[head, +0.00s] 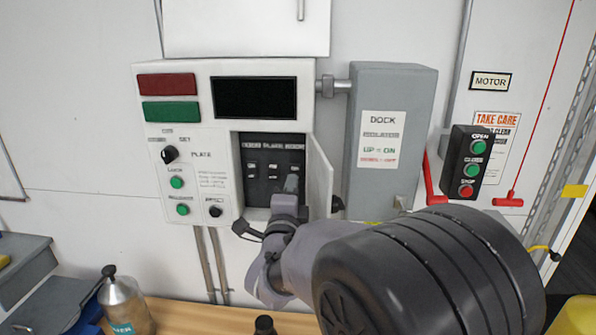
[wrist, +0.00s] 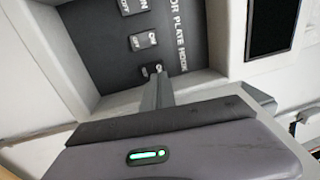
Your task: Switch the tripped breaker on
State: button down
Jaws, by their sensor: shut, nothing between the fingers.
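The breaker recess (head: 262,199) is open in the white control box, its small door (head: 320,180) swung out to the right. Under the lettering "DOOR PLATE HOOK" sit three breakers: the left (head: 252,171), the middle (head: 272,171) and the right one, under HOOK (wrist: 150,70). My gripper (head: 291,184) is shut and empty, its fingertips inside the recess at the HOOK breaker. In the wrist view the fingertips (wrist: 158,82) partly cover that breaker; I cannot tell whether they touch it. The middle breaker (wrist: 143,41) shows clear of them. Which breaker is tripped is too small to tell.
A grey isolator box (head: 394,150) stands right of the control box, with a red lever (head: 431,180) beside it. An OPEN/CLOSE/STOP button box (head: 472,163) is further right. A bottle (head: 123,303) stands on the wooden bench (head: 200,318) below.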

aim_at(296, 169)
jog(key=w, duration=0.4)
jog(key=shift+d+r+p, duration=0.1)
jog(key=shift+r+p, duration=0.15)
jog(key=shift+p, duration=0.1)
jog(key=shift+w+r+g+p, duration=0.2)
jog(key=shift+r+g+p, duration=0.1)
jog(key=shift+s+f, duration=0.1)
jog(key=shift+s, duration=0.05)
jog(key=shift+f, duration=0.1)
jog(key=shift+d+f+b, duration=0.1)
jog(key=shift+b, duration=0.4)
